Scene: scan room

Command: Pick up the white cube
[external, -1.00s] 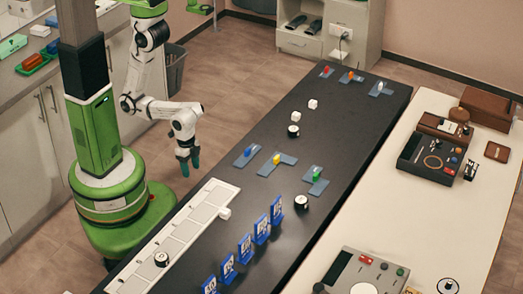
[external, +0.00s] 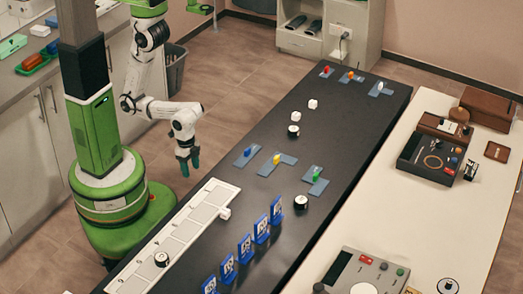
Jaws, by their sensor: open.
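My gripper (external: 189,171) hangs beside the left edge of the dark table, with its teal fingers pointing down. It is open and nothing shows between the fingers. Three small white cubes are in view. One white cube (external: 312,104) is toward the far end of the dark table, and a second white cube (external: 295,116) is just in front of it. A third white cube (external: 224,213) is at the right edge of the white segmented strip (external: 190,222). My gripper is apart from all three and nearest to the third.
The dark table (external: 340,130) also holds black-and-white round pieces (external: 301,202), blue-grey plates with coloured pegs (external: 276,163), and a row of upright blue numbered cards (external: 261,229). A pale bench (external: 440,215) with trays and devices stands to the right. Open floor lies beyond my gripper.

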